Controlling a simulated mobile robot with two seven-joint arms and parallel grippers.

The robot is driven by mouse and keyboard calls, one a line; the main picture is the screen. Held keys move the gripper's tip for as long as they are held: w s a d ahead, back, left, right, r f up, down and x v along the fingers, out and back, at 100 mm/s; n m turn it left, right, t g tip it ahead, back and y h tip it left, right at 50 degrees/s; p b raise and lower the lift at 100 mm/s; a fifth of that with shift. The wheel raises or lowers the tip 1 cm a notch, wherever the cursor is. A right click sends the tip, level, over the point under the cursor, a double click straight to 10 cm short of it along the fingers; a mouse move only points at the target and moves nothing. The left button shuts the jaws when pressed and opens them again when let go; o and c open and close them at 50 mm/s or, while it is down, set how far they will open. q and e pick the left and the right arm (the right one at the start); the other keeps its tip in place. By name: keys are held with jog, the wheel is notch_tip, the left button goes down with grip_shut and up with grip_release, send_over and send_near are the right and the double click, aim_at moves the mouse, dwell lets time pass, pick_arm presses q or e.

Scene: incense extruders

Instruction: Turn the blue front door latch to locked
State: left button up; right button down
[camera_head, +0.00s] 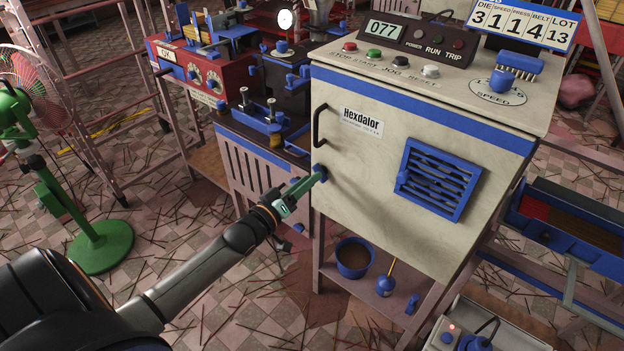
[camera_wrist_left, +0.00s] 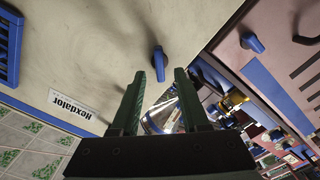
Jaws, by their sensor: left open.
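The blue front door latch (camera_head: 321,172) is a small knob near the left edge of the cream Hexdalor cabinet door (camera_head: 362,185), below the dark handle. My left gripper (camera_head: 302,188) has green fingers and reaches up to the latch from the lower left. In the left wrist view the latch (camera_wrist_left: 159,62) shows as a blue lever, lengthwise up and down in the picture. It lines up with the gap between the two open fingertips (camera_wrist_left: 160,74). Whether the fingers touch it, I cannot tell. My right gripper is not in view.
A blue louvred vent (camera_head: 438,179) is on the door's right side. The dark door handle (camera_head: 318,126) is just above the latch. A neighbouring vented cabinet (camera_head: 250,172) stands close on the left. A blue bucket (camera_head: 354,258) sits below. A green fan (camera_head: 100,245) stands at far left.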

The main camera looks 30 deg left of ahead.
pick_arm(q)
jog(key=shift+w+d, duration=0.1)
jog(key=shift+w, duration=0.95)
jog(key=shift+c, duration=0.2)
grip_shut()
